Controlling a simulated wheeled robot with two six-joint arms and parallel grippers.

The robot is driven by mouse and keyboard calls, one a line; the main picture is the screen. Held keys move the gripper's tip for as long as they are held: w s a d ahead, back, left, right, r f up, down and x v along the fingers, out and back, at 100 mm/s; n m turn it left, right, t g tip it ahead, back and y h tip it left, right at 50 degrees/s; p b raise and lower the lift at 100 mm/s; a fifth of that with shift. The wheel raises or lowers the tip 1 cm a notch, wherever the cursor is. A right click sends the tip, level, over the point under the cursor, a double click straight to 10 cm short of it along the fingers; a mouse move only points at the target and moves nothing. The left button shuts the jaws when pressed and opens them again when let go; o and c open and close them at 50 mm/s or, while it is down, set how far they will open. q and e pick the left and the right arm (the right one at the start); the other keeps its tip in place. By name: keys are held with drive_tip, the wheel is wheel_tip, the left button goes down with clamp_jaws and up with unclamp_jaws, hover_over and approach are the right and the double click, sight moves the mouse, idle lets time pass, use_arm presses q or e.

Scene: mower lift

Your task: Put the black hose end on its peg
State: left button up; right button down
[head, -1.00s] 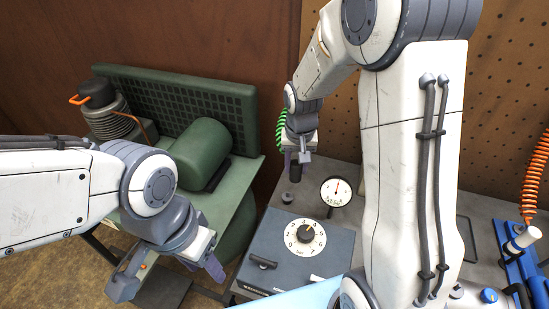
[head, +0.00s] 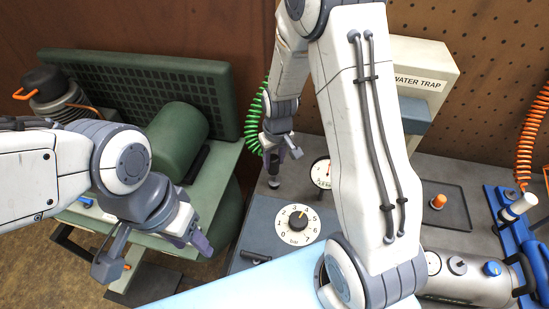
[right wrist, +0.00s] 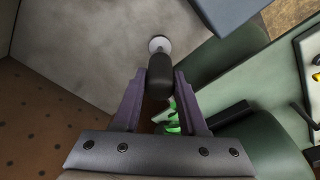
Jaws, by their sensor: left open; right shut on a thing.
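The black hose end (right wrist: 160,76) is between the fingers of my right gripper (right wrist: 160,84) in the right wrist view. My right gripper is shut on it. In the head view the hose end (head: 273,167) points down, with the peg's pale round base (head: 274,184) right below it. That base (right wrist: 160,43) also shows just beyond the hose end in the right wrist view. I cannot tell whether the hose end is around the peg or just above it. My left gripper (head: 150,254) is open and empty, in front of the green machine.
A blue-grey box with a pressure dial (head: 298,224) and a round gauge (head: 322,173) stand close to the peg. A green coiled hose (head: 252,122) hangs behind my right gripper. The green compressor (head: 178,139) is at left, the water trap (head: 418,75) behind my right arm.

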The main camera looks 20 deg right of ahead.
sight(275, 170)
wheel_tip(275, 170, down, 3)
drive_tip(key=shift+f+b, duration=0.2)
drive_tip(key=shift+b, duration=0.9)
drive_tip(key=shift+s+d, duration=0.1)
drive_tip(key=shift+s, duration=0.05)
idle(0.3)
drive_tip(key=shift+f+b, duration=0.35)
drive_tip(key=shift+f, duration=0.2)
idle(0.3)
drive_tip(key=c, duration=0.7)
unclamp_jaws()
drive_tip(key=shift+c, duration=0.2)
drive_tip(key=r+p, duration=0.3)
drive_tip(key=s+r+p, duration=0.1)
drive_tip(key=r+p, duration=0.2)
drive_tip(key=r, duration=0.1)
drive_tip(key=r+p, duration=0.3)
drive_tip(key=r, duration=0.1)
drive_tip(key=shift+s, duration=0.2)
